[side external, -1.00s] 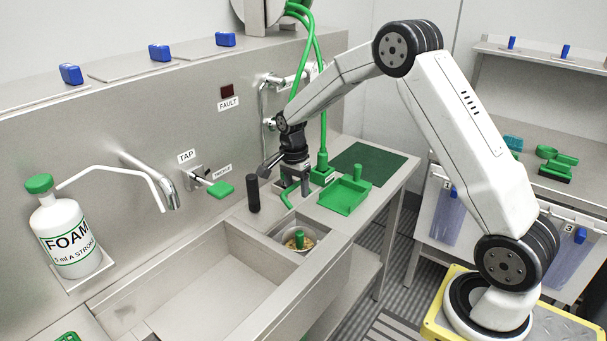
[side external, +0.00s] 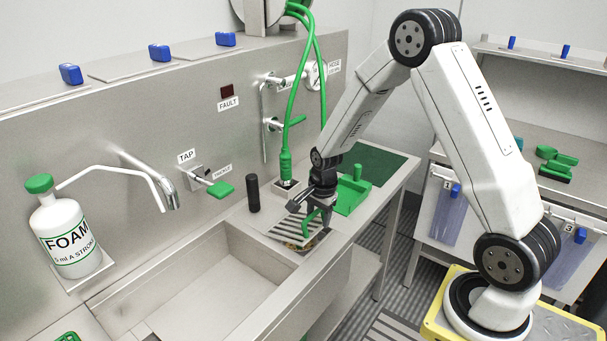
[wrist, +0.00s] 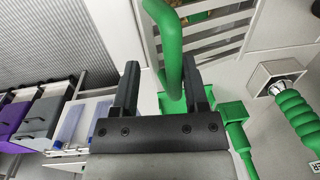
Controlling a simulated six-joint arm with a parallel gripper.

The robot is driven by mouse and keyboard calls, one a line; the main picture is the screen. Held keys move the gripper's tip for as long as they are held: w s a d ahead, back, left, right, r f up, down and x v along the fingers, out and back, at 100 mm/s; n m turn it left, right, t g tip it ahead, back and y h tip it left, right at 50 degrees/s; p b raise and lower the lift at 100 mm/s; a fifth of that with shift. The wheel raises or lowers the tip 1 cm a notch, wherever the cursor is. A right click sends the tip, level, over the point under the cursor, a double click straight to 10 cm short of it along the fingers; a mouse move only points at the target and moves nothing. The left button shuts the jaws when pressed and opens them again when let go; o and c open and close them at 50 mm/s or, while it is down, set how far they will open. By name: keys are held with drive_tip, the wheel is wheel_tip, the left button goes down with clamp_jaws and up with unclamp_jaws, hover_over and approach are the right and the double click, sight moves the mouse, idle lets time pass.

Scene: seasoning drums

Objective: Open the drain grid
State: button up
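The drain grid is a slatted metal plate (side external: 283,229) over the small basin beside the sink. I cannot tell whether it lies flat or is slightly raised. Its green bent handle (side external: 308,222) stands up on the right side. In the wrist view the handle (wrist: 172,55) passes between my two spread fingers (wrist: 160,85), close to the right finger, with a gap on the left. The slats (wrist: 215,40) show beyond it, with something yellowish beneath.
A green tray with an upright handle (side external: 354,192) stands just behind my gripper. A green hose nozzle (side external: 286,165) stands in its holder at the wall. A black cylinder (side external: 253,194) stands left of the grid. The large sink (side external: 215,285) is empty.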

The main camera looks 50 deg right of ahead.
drive_tip(key=shift+s+f+t, duration=0.45)
drive_tip(key=shift+f+t, duration=0.15)
drive_tip(key=shift+f, duration=0.15)
wheel_tip(320, 180, up, 7)
drive_tip(key=s, duration=0.1)
drive_tip(key=s+a+r+n, duration=0.3)
drive_tip(key=s+a+n, duration=0.5)
drive_tip(key=n, duration=0.6)
drive_tip(key=shift+s+a+r, duration=0.15)
drive_tip(key=shift+a+r, duration=0.05)
drive_tip(key=shift+a, duration=0.75)
